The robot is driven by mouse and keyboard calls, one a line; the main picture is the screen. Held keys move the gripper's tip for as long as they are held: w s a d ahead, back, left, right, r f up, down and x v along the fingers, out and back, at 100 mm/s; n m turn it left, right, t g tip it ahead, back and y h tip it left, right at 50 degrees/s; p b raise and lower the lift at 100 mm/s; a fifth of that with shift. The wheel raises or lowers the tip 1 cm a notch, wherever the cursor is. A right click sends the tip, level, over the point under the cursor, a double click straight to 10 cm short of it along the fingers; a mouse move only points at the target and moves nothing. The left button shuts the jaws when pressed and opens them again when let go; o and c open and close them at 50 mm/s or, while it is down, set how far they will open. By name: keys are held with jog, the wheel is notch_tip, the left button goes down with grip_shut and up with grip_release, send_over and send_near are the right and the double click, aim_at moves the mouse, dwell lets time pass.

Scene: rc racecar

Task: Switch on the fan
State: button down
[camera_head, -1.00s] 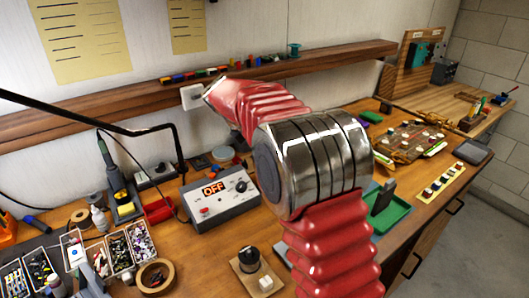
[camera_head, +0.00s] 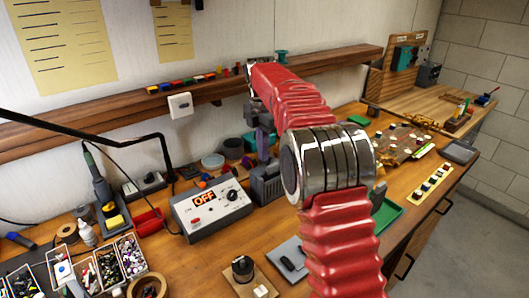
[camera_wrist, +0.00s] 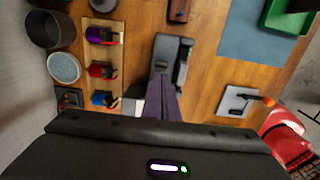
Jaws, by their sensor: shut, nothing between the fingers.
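I cannot pick out a fan with certainty in either view. A small white switch-like box (camera_head: 180,104) is on the wall at the shelf's front edge. A grey control box (camera_head: 210,207) with a display reading OFF and a black knob stands on the bench. My gripper (camera_head: 263,150) is right of both, pointing down over a dark grey vise-like block (camera_head: 267,187). In the wrist view my gripper (camera_wrist: 162,82) has its purple-grey fingers together and empty, in front of that grey block (camera_wrist: 172,50). Whether they touch it I cannot tell.
Purple, red and blue parts sit on a wooden rack (camera_wrist: 117,54) beside the fingers. A grey plate with a dark handle (camera_head: 291,255) and a green tray (camera_head: 391,213) lie on the bench. The wooden shelf (camera_head: 120,118) runs behind my arm; part bins (camera_head: 105,268) fill the front left.

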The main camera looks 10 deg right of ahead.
jog(key=shift+r, duration=0.1)
jog(key=shift+r, duration=0.7)
notch_tip(320, 180, up, 10)
jog(key=d, duration=0.1)
jog(key=shift+w+d+f, duration=0.15)
jog(key=shift+w+d, duration=0.1)
jog(key=shift+w, duration=0.15)
dwell(0.7)
jog(key=shift+m, duration=0.3)
